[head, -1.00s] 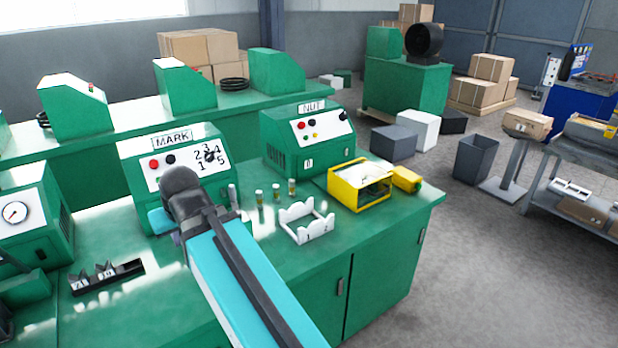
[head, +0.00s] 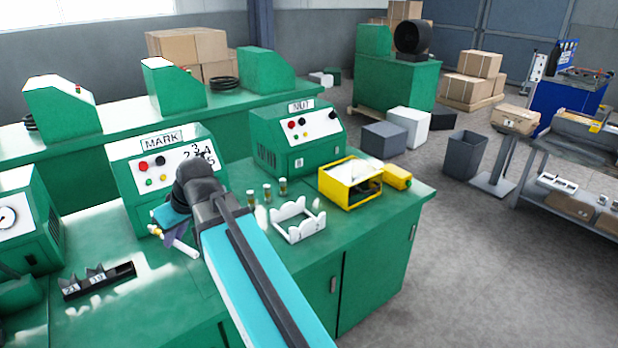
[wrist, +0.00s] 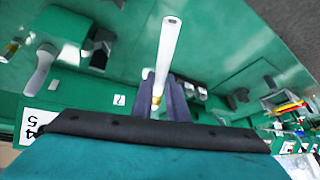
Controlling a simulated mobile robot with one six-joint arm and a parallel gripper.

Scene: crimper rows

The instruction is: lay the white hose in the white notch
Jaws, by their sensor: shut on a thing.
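My gripper (head: 174,222) is shut on the white hose (head: 185,247), above the green bench in front of the MARK machine. The hose is a short white tube with a brass-coloured end (head: 154,230). In the wrist view the hose (wrist: 167,50) stands out from between the dark fingers (wrist: 165,102), its brass end close to them and its white end beyond. The white notched rack (head: 298,236), marked with numbers at the front, stands on the bench to the right of my gripper. Its notches look empty. The hose is apart from it.
A black notched rack (head: 98,281) lies at the bench's left. Small brass-topped bottles (head: 267,194) stand behind the white rack. A yellow open box (head: 350,184) is to its right. The MARK machine (head: 165,165) and NUT machine (head: 298,140) stand behind.

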